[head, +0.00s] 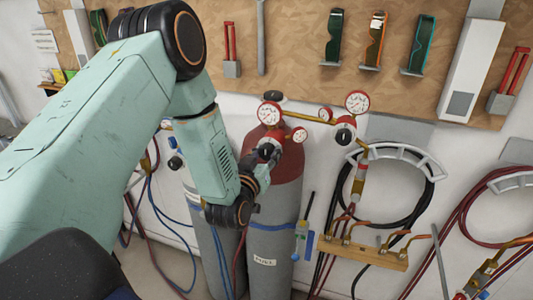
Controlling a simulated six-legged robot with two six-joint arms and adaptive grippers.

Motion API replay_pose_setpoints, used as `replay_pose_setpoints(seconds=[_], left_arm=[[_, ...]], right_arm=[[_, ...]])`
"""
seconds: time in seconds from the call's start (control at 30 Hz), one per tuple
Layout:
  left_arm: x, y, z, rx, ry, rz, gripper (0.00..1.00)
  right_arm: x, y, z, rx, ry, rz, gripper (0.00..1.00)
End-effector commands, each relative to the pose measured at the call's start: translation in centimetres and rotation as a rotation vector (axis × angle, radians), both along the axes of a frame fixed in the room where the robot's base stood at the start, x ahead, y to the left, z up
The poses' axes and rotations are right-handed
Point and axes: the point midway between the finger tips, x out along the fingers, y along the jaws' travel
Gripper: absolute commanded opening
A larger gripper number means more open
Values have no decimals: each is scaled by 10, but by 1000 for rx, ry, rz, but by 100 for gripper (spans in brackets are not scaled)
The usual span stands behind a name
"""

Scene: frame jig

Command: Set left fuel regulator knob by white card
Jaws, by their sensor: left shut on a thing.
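My left arm comes in from the left, and its dark gripper (264,160) is at the front of the left fuel regulator. The gripper is shut on the black regulator knob (268,149), and its fingers partly cover it. The regulator has a larger gauge (269,113) above and a smaller gauge (299,135) to the right, both red-rimmed. It sits on top of a red-shouldered grey cylinder (284,225) with a fuel label. A white sheet (43,41) hangs on the board at far left; its print is too small to read. My right gripper is not in view.
A second regulator with a gauge (357,102) stands to the right, joined by a brass pipe. A hose hanger (415,158) and a wooden torch rack (362,250) are further right. Goggles (376,40) hang on the board. Another cylinder (207,255) stands left.

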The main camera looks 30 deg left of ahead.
Motion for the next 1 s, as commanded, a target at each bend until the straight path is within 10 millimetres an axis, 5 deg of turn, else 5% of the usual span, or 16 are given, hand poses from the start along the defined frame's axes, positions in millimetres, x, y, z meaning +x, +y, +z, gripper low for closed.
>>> replay_pose_setpoints(seconds=[0.23,0.57,1.0], left_arm=[[-1,1,0,-1,0,6,7],[-1,0,0,58,13,4,7],[-1,0,1,402,95,2,7]], right_arm=[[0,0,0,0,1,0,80],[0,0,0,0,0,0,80],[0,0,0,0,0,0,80]])
